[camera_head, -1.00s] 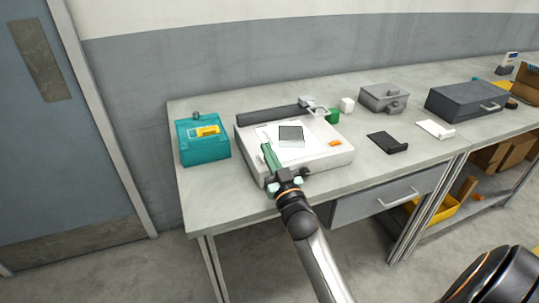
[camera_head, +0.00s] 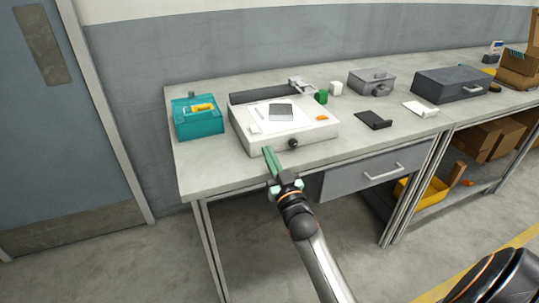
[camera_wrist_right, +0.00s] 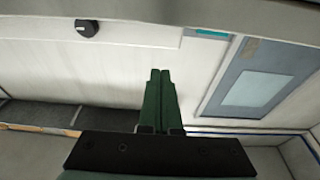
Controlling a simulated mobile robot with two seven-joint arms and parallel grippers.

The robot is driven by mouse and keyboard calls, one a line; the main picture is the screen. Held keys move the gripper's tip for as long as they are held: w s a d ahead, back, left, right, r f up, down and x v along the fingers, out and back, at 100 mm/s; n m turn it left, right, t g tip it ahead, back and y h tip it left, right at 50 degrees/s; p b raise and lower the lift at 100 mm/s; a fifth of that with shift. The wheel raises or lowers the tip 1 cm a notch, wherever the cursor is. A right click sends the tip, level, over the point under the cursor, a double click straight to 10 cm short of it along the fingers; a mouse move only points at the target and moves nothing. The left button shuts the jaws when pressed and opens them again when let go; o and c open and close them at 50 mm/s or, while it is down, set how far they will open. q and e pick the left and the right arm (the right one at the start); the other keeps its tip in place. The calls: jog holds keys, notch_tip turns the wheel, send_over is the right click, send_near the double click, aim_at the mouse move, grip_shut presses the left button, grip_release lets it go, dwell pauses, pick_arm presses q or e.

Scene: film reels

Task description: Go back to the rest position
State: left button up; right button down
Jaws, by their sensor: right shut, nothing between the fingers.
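My right gripper (camera_head: 268,152) is at the front edge of the workbench (camera_head: 222,175), just in front of the white light box (camera_head: 320,134). Its green fingers are together and empty. They also show side by side in the right wrist view (camera_wrist_right: 159,75). My left gripper is not in view.
The light box has a black knob (camera_head: 293,143) and carries a dark square piece (camera_head: 281,112) and an orange item (camera_head: 322,118). A teal box (camera_head: 200,125) stands to its left. A grey drawer (camera_head: 375,178) is under the bench. Open floor lies in front.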

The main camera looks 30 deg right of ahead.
pick_arm(q)
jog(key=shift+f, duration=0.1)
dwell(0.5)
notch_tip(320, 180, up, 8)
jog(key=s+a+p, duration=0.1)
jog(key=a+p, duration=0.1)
jog(key=p, duration=0.7)
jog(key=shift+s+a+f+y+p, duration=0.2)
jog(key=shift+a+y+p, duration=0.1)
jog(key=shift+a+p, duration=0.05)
pick_arm(e)
jog(key=s+a+f+n+g+y, duration=0.1)
jog(key=s+a+f+g+y, duration=0.1)
jog(key=s+a+f, duration=0.4)
jog(key=s+a+f+n+g+y, duration=0.2)
jog(key=s+a+f+g, duration=0.3)
jog(key=s, duration=0.7)
jog(key=s+a+f+n+g+y, duration=0.1)
jog(key=s+a+f+g, duration=0.3)
jog(key=s, duration=0.5)
notch_tip(320, 180, down, 3)
jog(key=a+y, duration=0.1)
jog(key=a, duration=0.1)
jog(key=shift+a+y, duration=0.35)
jog(key=shift+y, duration=0.05)
jog(key=shift+s, duration=0.1)
